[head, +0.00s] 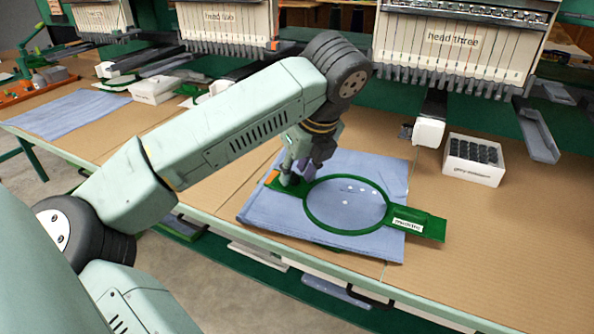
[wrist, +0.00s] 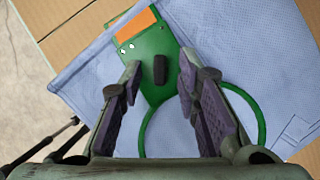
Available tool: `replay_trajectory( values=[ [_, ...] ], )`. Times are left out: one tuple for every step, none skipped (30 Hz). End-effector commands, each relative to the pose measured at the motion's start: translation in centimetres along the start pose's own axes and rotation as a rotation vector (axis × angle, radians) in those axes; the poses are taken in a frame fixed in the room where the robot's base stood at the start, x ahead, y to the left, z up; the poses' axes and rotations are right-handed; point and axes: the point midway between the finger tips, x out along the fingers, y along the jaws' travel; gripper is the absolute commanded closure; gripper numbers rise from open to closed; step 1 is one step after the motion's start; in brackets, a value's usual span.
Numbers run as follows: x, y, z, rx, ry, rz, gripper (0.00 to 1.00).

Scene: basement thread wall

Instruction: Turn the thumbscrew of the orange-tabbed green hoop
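The green hoop (head: 309,213) lies on a blue cloth (head: 255,213) on the table, with cloth stretched inside its ring. Its orange tab (head: 271,177) is at the left end of the hoop's green bracket. In the wrist view the orange tab (wrist: 137,27) is at the upper left, and the dark thumbscrew (wrist: 160,70) stands on the green bracket. My gripper (wrist: 158,85) is open above the bracket, with one purple-padded finger on each side of the thumbscrew. Both fingers look apart from it. In the head view my gripper (head: 302,172) partly hides the bracket, and the thumbscrew cannot be made out.
A labelled green plate (head: 425,225) sticks out at the hoop's right. A white box of dark spools (head: 474,160) stands at the back right. Embroidery heads with needle rows, such as head three (head: 450,45), hang over the table's back. Bare brown tabletop (head: 455,215) lies at right.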

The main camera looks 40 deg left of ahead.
Motion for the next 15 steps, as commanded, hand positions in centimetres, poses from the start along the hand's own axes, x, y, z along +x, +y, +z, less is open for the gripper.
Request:
replay_trajectory(
  values=[
    [-0.02,0.00,0.00,0.000,0.000,0.000,0.70],
    [-0.02,-0.01,0.00,0.000,0.000,0.000,0.70],
    [-0.03,-0.01,0.00,0.000,0.000,0.000,0.71],
    [-0.03,-0.01,0.00,0.000,0.000,0.000,0.73],
    [-0.04,-0.01,0.00,0.000,0.000,0.000,0.75],
    [-0.04,-0.01,0.00,0.000,0.000,0.000,0.77],
    [-0.04,-0.01,0.00,0.000,0.000,0.000,0.79],
    [-0.04,-0.01,0.00,0.000,0.000,-0.001,0.81],
    [-0.05,-0.02,0.00,0.000,0.000,-0.001,0.84],
    [-0.05,-0.02,0.00,0.000,0.000,-0.001,0.86],
    [-0.05,-0.02,0.00,0.000,0.000,-0.001,0.88],
    [-0.05,-0.02,0.00,0.000,0.000,-0.001,0.91],
    [-0.05,-0.02,0.00,0.000,0.000,-0.001,0.93],
    [-0.05,-0.02,0.00,0.000,0.000,-0.001,0.95],
    [-0.05,-0.02,0.00,0.000,0.000,-0.001,0.97]
  ],
)
